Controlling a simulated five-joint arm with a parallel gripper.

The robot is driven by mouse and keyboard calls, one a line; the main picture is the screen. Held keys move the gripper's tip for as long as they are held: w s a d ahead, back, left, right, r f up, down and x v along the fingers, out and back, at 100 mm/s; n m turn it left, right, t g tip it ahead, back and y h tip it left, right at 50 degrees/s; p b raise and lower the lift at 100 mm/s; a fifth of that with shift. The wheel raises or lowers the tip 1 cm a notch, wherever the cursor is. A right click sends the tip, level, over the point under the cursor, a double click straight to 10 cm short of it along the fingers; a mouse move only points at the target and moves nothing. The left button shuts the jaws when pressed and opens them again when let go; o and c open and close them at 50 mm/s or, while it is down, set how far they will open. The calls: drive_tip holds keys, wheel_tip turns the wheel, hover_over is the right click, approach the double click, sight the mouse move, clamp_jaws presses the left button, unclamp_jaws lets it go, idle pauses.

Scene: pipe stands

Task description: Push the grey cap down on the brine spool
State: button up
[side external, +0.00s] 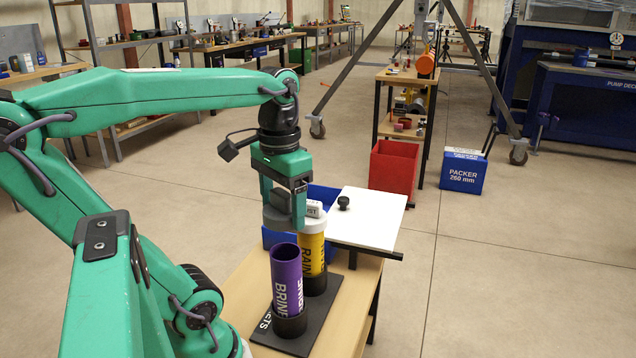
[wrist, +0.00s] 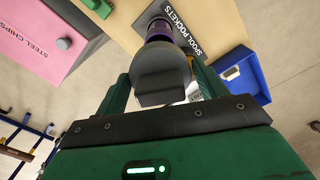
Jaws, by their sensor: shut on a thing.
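My gripper (side external: 287,208) is shut on the grey cap (side external: 277,219), which also shows between the fingers in the wrist view (wrist: 160,68). The cap is held above the purple brine spool (side external: 287,283), with a visible gap over its open top in the side view. The spool stands upright in a black pocket base (side external: 330,312). In the wrist view the cap hides most of the spool (wrist: 158,28). A yellow spool (side external: 313,255) with a white cap (side external: 314,222) stands upright just behind the purple one.
The base lies on a wooden bench (side external: 240,293). A blue bin (wrist: 243,77) is close behind the spools. A white panel with a black knob (side external: 343,202) lies to the right. In the wrist view a pink panel marked STEEL CHIPS (wrist: 45,42) is at left.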

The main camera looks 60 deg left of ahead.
sight(284, 244)
drive_tip(key=shift+f, duration=0.15)
drive_tip(key=shift+f, duration=2.8)
drive_tip(key=shift+f, duration=1.55)
idle(0.3)
drive_tip(key=o, duration=1.2)
drive_tip(key=shift+r, duration=0.15)
drive_tip(key=shift+r, duration=3.6)
